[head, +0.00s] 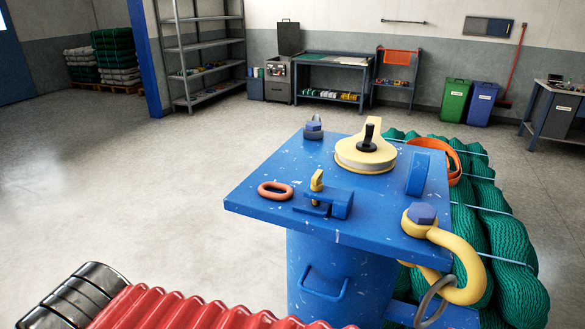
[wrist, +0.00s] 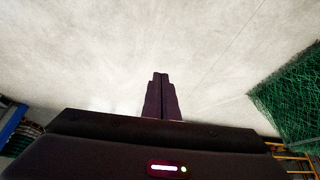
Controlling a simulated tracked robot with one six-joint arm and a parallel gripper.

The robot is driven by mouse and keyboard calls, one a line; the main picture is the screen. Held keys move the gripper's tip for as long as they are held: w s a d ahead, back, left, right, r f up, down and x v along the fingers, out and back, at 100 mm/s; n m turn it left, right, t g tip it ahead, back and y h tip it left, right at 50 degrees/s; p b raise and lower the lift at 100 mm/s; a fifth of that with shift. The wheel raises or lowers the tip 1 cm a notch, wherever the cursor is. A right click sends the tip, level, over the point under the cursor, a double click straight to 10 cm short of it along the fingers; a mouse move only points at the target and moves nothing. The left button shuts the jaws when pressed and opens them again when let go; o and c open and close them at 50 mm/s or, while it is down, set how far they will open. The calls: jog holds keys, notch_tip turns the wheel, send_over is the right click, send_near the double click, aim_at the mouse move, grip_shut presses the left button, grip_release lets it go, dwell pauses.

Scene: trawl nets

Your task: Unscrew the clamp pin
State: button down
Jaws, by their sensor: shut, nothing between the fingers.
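In the head view, a small blue clamp (head: 340,203) sits near the front edge of the blue table top (head: 262,208). A yellow pin (head: 317,182) stands upright at the clamp's left side; it looks like the clamp pin. How far it is screwed in cannot be told. My gripper (wrist: 161,78) shows only in the wrist view. Its two dark fingers are together, with nothing between them, over bare floor. Neither clamp nor pin shows in the wrist view.
A large yellow shackle (head: 468,268) hangs at the right corner. Green nets (head: 508,238) lie beyond. Floor at left is clear.

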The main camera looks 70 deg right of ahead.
jog(key=d+r+m+g+h, duration=0.25)
jog(key=d+r+m, duration=0.35)
jog(key=d, duration=0.4)
jog(key=d+r+m+g+h, duration=0.25)
jog(key=d+r, duration=0.45)
jog(key=d, duration=0.4)
jog(key=s+d+r+m+g, duration=0.3)
jog(key=s+d+r+m, duration=0.2)
jog(key=d+r+m, duration=0.1)
jog(key=s+d+r+m+g+y, duration=0.1)
jog(key=s+d+r+m+g, duration=0.2)
jog(key=d, duration=0.6)
notch_tip(320, 180, up, 4)
jog(key=s+m, duration=0.2)
jog(key=m, duration=0.1)
jog(key=shift+f+g, duration=0.2)
jog(key=shift+g, duration=0.2)
jog(key=shift+f, duration=0.1)
